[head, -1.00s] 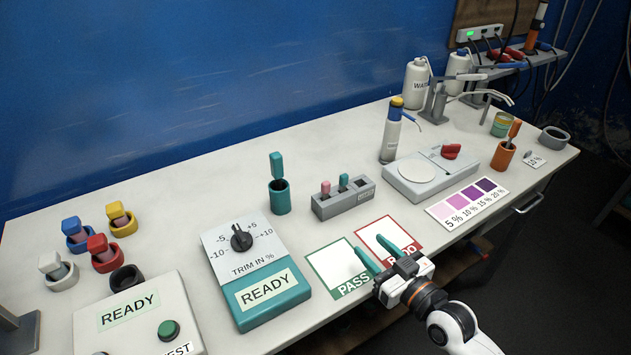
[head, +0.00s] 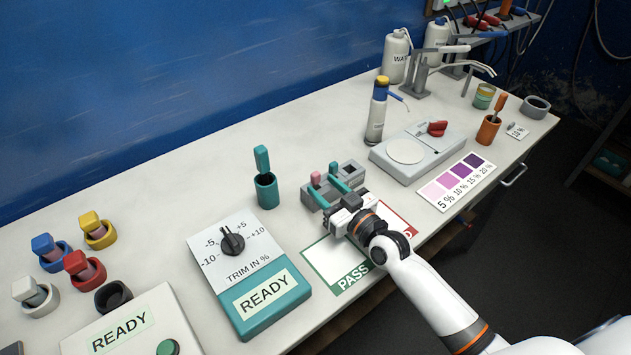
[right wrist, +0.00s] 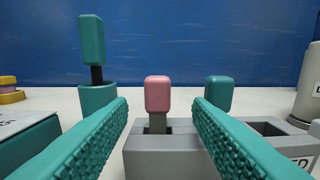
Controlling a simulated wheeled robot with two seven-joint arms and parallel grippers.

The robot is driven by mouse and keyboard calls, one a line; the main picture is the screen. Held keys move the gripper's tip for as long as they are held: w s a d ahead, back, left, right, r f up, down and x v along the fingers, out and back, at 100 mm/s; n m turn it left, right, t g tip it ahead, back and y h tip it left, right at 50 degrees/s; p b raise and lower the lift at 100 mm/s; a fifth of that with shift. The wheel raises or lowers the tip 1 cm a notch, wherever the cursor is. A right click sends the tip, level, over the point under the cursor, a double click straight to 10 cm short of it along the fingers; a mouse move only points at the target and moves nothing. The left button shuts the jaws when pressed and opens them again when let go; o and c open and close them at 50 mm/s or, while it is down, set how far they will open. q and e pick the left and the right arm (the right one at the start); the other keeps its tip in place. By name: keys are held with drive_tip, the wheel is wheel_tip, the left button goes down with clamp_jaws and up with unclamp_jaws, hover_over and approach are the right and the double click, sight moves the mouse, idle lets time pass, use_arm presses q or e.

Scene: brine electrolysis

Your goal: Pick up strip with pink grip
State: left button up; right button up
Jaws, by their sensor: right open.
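The strip with the pink grip (head: 316,178) stands upright in a slot of the grey holder (head: 352,170). In the right wrist view its pink grip (right wrist: 157,93) shows between the two teal fingers, with a gap on each side. My right gripper (head: 324,181) is open, its fingers reaching over the holder's front toward the strip. My left gripper is not in view.
A teal cup with a teal-handled tool (head: 266,190) stands left of the holder. The trim box (head: 240,265) is nearer and to the left. The PASS card (head: 330,262) and red-edged card (head: 402,218) lie under the right arm. A scale (head: 415,158) stands to the right.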

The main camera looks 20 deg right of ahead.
sight(318, 182)
drive_tip(key=x, duration=0.4)
drive_tip(key=shift+s+a, duration=0.1)
clamp_jaws()
